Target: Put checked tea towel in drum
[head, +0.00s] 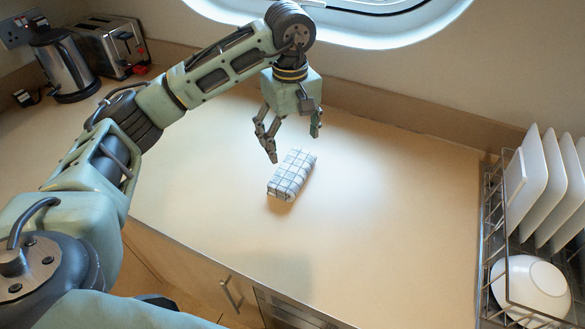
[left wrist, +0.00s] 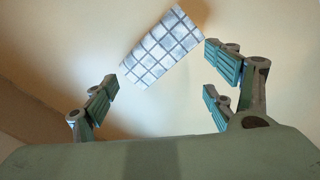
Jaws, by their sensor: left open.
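The checked tea towel (head: 292,175) is a folded white-and-grey oblong lying on the countertop. It also shows in the left wrist view (left wrist: 162,47), ahead of the fingers and tilted. My left gripper (head: 294,143) is open and empty, above and just behind the towel in the head view. Its fingers (left wrist: 165,88) are spread wide in the left wrist view, and the towel is not held. No drum shows in either view. My right gripper is out of view.
A wire dish rack (head: 487,245) with white plates (head: 526,182) and a white bowl (head: 531,285) stands at the right. A kettle (head: 64,65) and a toaster (head: 108,45) stand at the back left. The counter (head: 400,210) around the towel is clear.

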